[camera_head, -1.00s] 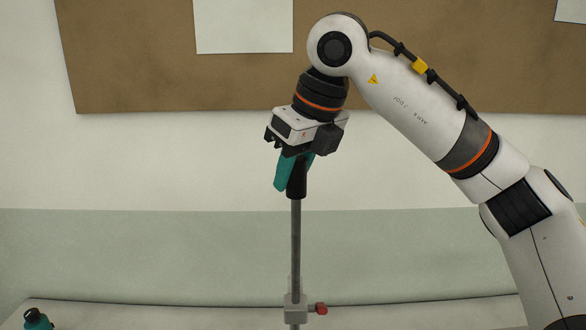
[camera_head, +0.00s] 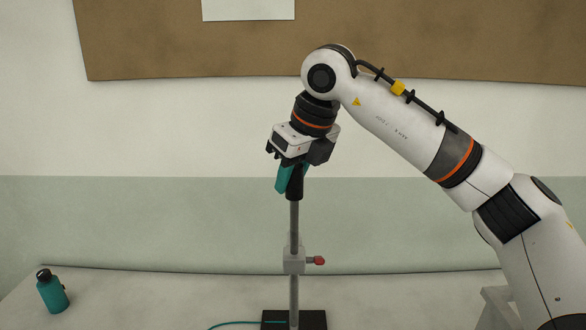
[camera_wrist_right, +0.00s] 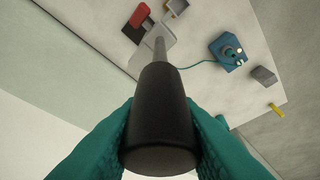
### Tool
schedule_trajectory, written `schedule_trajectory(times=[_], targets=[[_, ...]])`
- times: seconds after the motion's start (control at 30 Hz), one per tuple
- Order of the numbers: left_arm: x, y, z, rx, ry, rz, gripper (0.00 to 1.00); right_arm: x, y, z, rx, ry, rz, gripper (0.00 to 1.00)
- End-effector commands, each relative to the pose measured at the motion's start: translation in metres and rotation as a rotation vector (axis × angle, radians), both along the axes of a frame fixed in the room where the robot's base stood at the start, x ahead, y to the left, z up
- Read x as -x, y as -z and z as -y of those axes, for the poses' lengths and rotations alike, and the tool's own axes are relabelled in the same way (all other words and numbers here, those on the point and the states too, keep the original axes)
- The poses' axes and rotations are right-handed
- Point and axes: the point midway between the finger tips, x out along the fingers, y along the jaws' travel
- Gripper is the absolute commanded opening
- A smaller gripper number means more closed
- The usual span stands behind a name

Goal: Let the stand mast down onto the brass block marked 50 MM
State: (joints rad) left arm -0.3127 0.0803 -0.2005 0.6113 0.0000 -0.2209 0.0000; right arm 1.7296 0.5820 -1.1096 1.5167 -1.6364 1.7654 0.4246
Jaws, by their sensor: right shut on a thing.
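My right gripper (camera_head: 288,178) is shut on the black grip (camera_head: 295,183) at the top of the upright grey stand mast (camera_head: 294,225). In the right wrist view its teal fingers flank the black grip (camera_wrist_right: 160,125). The mast runs down through a grey clamp (camera_head: 293,262) with a red knob (camera_head: 319,261) to a dark base (camera_head: 312,320) at the bottom edge of the head view. I cannot make out a block marked 50 MM; the mast's lower end is not clear. My left gripper is not in view.
A teal bottle (camera_head: 52,292) stands on the pale bench (camera_head: 150,300) at left. A teal cable (camera_head: 232,324) lies by the base. The right wrist view shows a blue box (camera_wrist_right: 228,52), a grey block (camera_wrist_right: 263,76) and a small yellow piece (camera_wrist_right: 277,109).

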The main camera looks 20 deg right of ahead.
Motion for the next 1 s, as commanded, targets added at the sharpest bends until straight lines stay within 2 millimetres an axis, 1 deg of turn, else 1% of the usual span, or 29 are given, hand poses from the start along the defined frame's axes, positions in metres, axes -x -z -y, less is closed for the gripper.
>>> schedule_trajectory(times=[0.03, 0.1, 0.2, 0.33, 0.63, 0.67, 0.7, 0.77, 1.0], targets=[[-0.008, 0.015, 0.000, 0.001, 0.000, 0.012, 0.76, 0.001, 0.021, 0.000, 0.004, -0.001, -0.009, 0.00], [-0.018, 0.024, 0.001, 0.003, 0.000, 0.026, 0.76, 0.001, 0.033, 0.000, 0.005, -0.001, -0.010, 0.00], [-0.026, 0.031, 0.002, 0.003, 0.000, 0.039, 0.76, 0.001, 0.044, 0.000, 0.005, -0.001, -0.010, 0.00], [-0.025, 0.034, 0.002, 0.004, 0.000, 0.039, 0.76, 0.001, 0.048, 0.000, 0.004, 0.000, -0.009, 0.00], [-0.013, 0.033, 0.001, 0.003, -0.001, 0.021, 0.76, 0.001, 0.046, 0.001, 0.004, 0.001, -0.008, 0.00], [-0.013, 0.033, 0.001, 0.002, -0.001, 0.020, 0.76, 0.001, 0.046, 0.001, 0.004, 0.001, -0.008, 0.33], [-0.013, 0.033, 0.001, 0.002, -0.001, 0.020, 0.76, 0.001, 0.046, 0.001, 0.004, 0.001, -0.007, 0.40], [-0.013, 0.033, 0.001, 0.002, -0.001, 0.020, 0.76, 0.001, 0.046, 0.001, 0.003, 0.001, -0.006, 0.49], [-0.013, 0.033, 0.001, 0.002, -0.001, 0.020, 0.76, 0.000, 0.045, 0.000, 0.002, 0.001, -0.005, 0.50]])
